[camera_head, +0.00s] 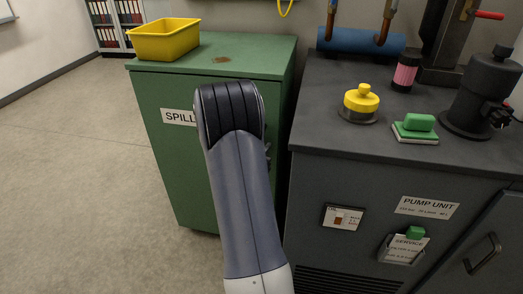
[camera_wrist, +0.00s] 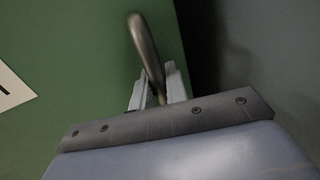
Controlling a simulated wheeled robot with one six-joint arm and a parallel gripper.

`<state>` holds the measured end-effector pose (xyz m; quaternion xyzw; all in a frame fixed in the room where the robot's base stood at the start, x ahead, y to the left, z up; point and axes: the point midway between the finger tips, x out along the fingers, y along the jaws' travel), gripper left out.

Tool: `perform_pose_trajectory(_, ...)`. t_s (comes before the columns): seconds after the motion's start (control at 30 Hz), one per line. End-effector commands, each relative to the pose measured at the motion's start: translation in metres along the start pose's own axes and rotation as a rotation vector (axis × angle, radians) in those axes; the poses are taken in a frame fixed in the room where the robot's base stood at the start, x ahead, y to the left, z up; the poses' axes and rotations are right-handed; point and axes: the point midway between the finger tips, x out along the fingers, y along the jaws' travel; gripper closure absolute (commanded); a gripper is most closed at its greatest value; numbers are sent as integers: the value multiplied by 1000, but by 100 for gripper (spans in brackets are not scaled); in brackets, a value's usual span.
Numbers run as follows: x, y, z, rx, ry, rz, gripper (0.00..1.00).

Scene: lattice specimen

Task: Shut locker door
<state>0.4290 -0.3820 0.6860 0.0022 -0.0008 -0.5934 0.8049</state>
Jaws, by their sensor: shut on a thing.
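The green locker (camera_head: 255,58) stands left of the dark pump unit. Its green front door (camera_head: 172,165) carries a white label beginning "SPILL", partly hidden by my arm. No gap shows between the door and the locker body where I can see. In the wrist view, a curved metal handle (camera_wrist: 146,45) stands out from the green door face (camera_wrist: 80,75), near its right edge. My gripper (camera_wrist: 158,92) is shut on this handle, one finger on each side. In the head view, my arm hides the gripper and most of the handle.
A yellow bin (camera_head: 165,40) sits on the locker top. The dark pump unit (camera_head: 335,170) stands close on the right, across a narrow gap. Its top holds a yellow-knobbed item (camera_head: 361,100), a green block (camera_head: 419,122) and a pink-labelled bottle (camera_head: 406,72). Floor is clear at left.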

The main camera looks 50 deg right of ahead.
Motion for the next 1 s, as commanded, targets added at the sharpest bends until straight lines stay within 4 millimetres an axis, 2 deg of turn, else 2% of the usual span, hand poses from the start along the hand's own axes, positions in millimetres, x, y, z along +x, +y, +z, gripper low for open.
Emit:
perform_pose_trajectory(0.13,3,-1,3,7,-7,-5,100)
perform_pose_trajectory(0.17,3,-1,3,8,-8,-5,84)
perform_pose_trajectory(0.2,3,-1,3,7,-7,-5,81)
perform_pose_trajectory(0.53,-5,0,2,3,-3,-1,81)
perform_pose_trajectory(0.67,-25,1,2,1,-2,2,81)
perform_pose_trajectory(0.8,-55,1,3,2,-4,2,81)
perform_pose_trajectory(1.0,-89,1,3,4,-6,1,81)
